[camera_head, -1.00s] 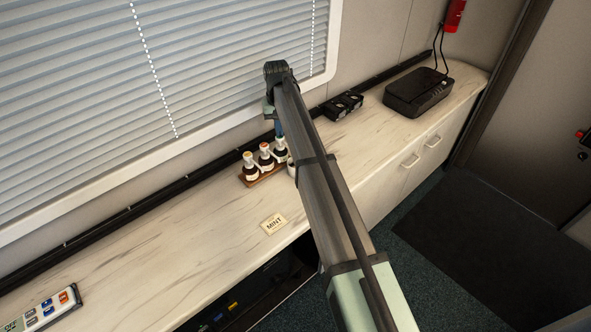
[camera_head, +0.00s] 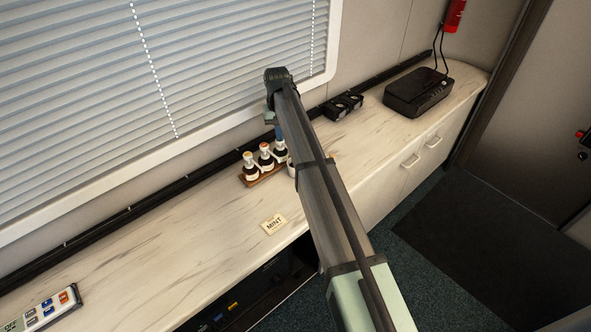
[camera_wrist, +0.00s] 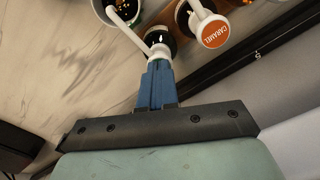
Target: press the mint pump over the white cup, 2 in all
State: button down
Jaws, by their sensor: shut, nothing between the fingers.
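My gripper (camera_wrist: 158,66) is shut and empty, pointing down. In the wrist view its blue fingertips are at the white head of a pump (camera_wrist: 160,50), covering its label; I cannot read the flavour. This pump's white spout (camera_wrist: 126,28) reaches over the white cup (camera_wrist: 99,12), which has something dark inside. In the head view my gripper (camera_head: 280,138) is over the rightmost pump bottle (camera_head: 281,155) of the row. The white cup (camera_head: 291,170) is partly hidden behind my arm. A card reading MINT (camera_head: 274,224) lies on the counter in front.
Beside the pump stands one with an orange CARAMEL top (camera_wrist: 214,31). The bottles stand on a wooden rack (camera_head: 262,178) near the window blinds. A black box (camera_head: 418,92) and dark objects (camera_head: 343,105) lie right. A button panel (camera_head: 45,310) lies front left; the counter between is clear.

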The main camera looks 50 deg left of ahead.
jog(key=shift+r, duration=1.4)
notch_tip(320, 180, up, 6)
dwell(0.7)
dwell(0.4)
